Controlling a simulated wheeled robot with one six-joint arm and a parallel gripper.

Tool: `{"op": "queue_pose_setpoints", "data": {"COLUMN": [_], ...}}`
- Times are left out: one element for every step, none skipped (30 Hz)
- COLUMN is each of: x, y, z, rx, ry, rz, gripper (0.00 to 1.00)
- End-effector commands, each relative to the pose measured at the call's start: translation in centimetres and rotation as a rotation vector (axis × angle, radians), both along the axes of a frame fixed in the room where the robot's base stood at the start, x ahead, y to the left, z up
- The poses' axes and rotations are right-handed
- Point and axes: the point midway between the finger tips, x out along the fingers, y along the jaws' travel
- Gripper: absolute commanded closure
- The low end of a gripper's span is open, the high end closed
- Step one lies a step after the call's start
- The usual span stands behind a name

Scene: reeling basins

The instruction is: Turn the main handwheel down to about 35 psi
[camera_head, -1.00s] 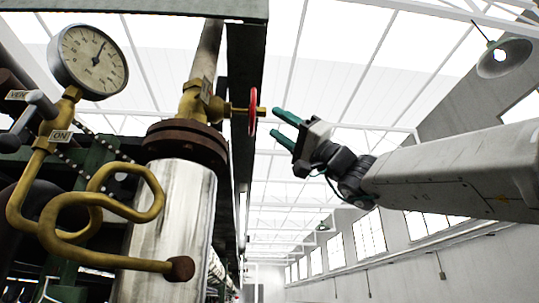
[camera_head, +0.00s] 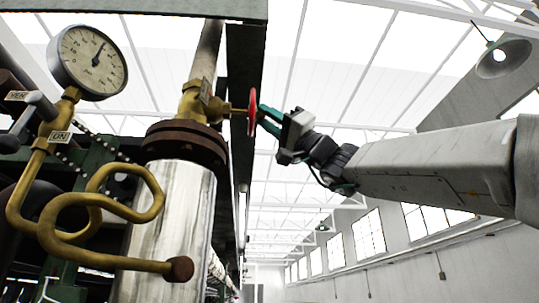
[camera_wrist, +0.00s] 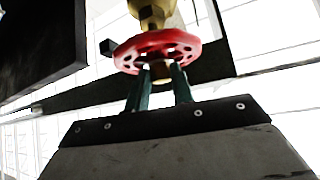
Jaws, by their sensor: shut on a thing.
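The red main handwheel (camera_head: 252,113) sits edge-on at the end of the brass valve (camera_head: 203,103) in the head view. My gripper (camera_head: 262,116) has come to it from the right, its green fingers touching the wheel. In the wrist view the handwheel (camera_wrist: 158,52) shows its holed red face, and my gripper (camera_wrist: 158,78) has its fingers at the hub, shut on the wheel. The exact contact points are partly hidden. The round pressure gauge (camera_head: 91,59) at upper left has a dark needle pointing up and slightly right; its numbers are too small to read surely.
A thick silver pipe (camera_head: 170,225) rises under the valve. A dark green post (camera_head: 243,60) stands close behind the wheel. The right side is open room.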

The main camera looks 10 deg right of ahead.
Motion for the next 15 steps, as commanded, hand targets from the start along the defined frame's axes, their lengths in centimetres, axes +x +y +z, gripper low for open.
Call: {"op": "queue_pose_setpoints", "data": {"x": [-0.09,-0.11,-0.17,-0.23,-0.26,-0.29,-0.34,-0.37,-0.47,-0.53,-0.61,-0.66,-0.68,-0.74,-0.84], "y": [0.01,0.03,0.04,0.06,0.07,0.09,0.1,0.09,0.09,0.08,0.09,0.08,0.07,0.09,0.09], "z": [0.15,0.17,0.2,0.22,0.23,0.26,0.28,0.31,0.35,0.4,0.43,0.46,0.49,0.52,0.57], "rx": [0.004,0.005,0.005,0.005,0.006,0.006,0.007,0.008,0.009,0.011,0.011,0.013,0.014,0.014,0.016], "ry": [0.008,0.015,0.025,0.034,0.046,0.064,0.08,0.098,0.123,0.144,0.166,0.199,0.225,0.249,0.287], "rz": [0.0,0.0,0.0,0.0,0.0,0.0,0.0,-0.001,0.0,0.0,-0.001,0.0,0.0,-0.001,-0.001], "gripper": [0.99,0.99,0.99,0.99,0.99,0.99,0.99,0.99,0.99,0.99,0.99,0.99,0.99,0.99,0.99]}}
